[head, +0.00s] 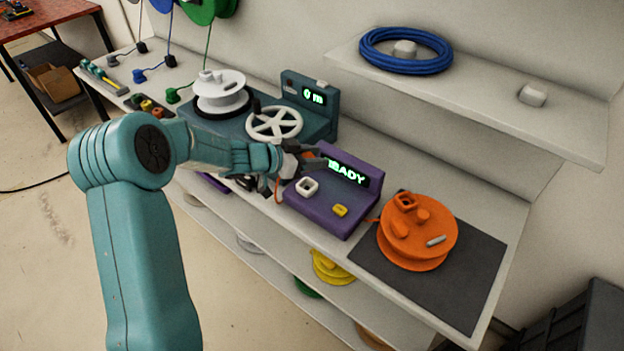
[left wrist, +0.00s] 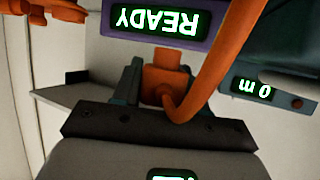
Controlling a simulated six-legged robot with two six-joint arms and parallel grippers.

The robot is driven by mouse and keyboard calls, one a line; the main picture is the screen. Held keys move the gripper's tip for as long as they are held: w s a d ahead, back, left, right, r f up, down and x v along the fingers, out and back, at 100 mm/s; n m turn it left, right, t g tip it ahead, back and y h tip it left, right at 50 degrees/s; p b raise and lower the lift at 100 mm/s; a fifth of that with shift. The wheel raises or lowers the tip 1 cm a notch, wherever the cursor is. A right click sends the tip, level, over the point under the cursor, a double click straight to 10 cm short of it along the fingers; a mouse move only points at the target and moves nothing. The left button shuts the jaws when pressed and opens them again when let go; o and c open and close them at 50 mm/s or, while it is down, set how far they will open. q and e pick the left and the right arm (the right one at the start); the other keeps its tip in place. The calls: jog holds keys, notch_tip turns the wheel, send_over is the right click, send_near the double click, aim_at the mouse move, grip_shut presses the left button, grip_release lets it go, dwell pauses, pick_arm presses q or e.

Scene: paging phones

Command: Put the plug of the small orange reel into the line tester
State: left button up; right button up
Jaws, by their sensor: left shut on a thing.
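The small orange reel (head: 420,228) lies on a dark mat at the right end of the bench. The line tester (head: 335,221) is a purple box left of it, with a green READY display, a white square socket (head: 307,187) and a yellow button. My left gripper (head: 307,160) is just above and behind the socket in the head view. It is shut on the orange plug (left wrist: 163,78), which shows between the fingers in the left wrist view. An orange cable (left wrist: 215,75) curves from the plug. The plug looks apart from the socket. My right gripper is out of view.
A teal winding machine (head: 318,122) with a white reel and handwheel stands left of the tester. A blue cable coil (head: 405,52) lies on the upper shelf. A yellow reel (head: 333,267) sits on the lower shelf. The dark mat (head: 480,270) is bare around the orange reel.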

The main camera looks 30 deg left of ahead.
aim_at(313, 183)
pick_arm(q)
jog(key=shift+a+f+b, duration=0.1)
jog(key=shift+f+b, duration=0.2)
jog(key=shift+f, duration=2.85)
jog(key=shift+f, duration=0.3)
jog(key=o, duration=1.1)
jog(key=shift+r, duration=0.15)
jog(key=shift+r, duration=0.3)
jog(key=v, duration=1.2)
jog(key=shift+f, duration=0.2)
